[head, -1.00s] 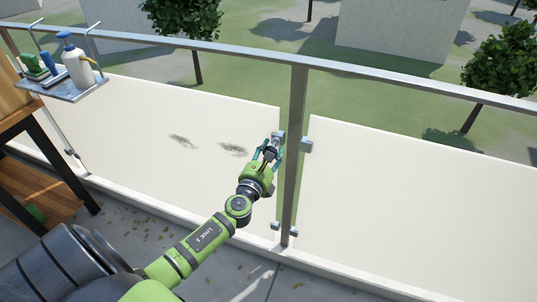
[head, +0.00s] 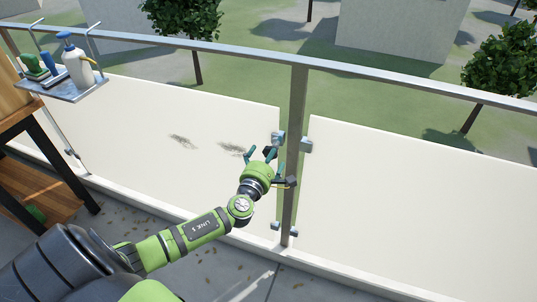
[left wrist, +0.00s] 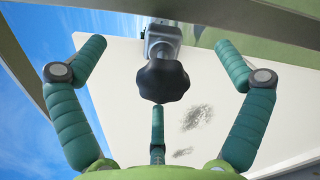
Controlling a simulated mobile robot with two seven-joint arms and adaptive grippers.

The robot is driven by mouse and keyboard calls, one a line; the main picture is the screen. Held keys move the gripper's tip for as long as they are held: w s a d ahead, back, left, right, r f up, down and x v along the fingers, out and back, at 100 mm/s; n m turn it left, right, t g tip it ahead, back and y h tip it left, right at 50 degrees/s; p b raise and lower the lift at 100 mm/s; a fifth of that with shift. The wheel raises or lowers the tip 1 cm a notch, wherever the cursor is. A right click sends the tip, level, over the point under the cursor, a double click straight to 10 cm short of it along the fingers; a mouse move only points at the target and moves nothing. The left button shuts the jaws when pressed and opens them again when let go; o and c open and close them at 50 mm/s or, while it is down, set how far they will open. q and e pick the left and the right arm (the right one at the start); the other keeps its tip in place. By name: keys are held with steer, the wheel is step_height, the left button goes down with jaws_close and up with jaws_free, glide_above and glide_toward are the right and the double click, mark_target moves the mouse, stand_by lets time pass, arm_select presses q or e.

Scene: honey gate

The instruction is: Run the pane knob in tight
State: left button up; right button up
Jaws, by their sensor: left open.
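The pane knob (left wrist: 162,80) is a dark, lobed knob on a grey metal clamp (left wrist: 163,40) at the pane's edge. In the head view the clamp (head: 278,138) sits left of the railing post, and the knob (head: 268,151) is small and partly hidden by my fingers. My left gripper (head: 266,163) is open, its teal fingers spread and pointing at the knob. In the left wrist view the knob stands between the two upper fingers, above the third, with visible gaps around it. My right gripper is not in view.
A cream pane (head: 130,125) with dark smudges (head: 232,147) is left of the metal post (head: 296,120); another pane (head: 420,200) is right of it. Lower clamps sit near the post's foot. A hanging shelf (head: 75,92) with a pump bottle (head: 75,62) is at upper left.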

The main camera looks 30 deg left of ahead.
arm_select(q)
steer(key=p+v, duration=0.2)
steer(key=v, duration=0.5)
stand_by(0.5)
steer(key=shift+f, duration=0.1)
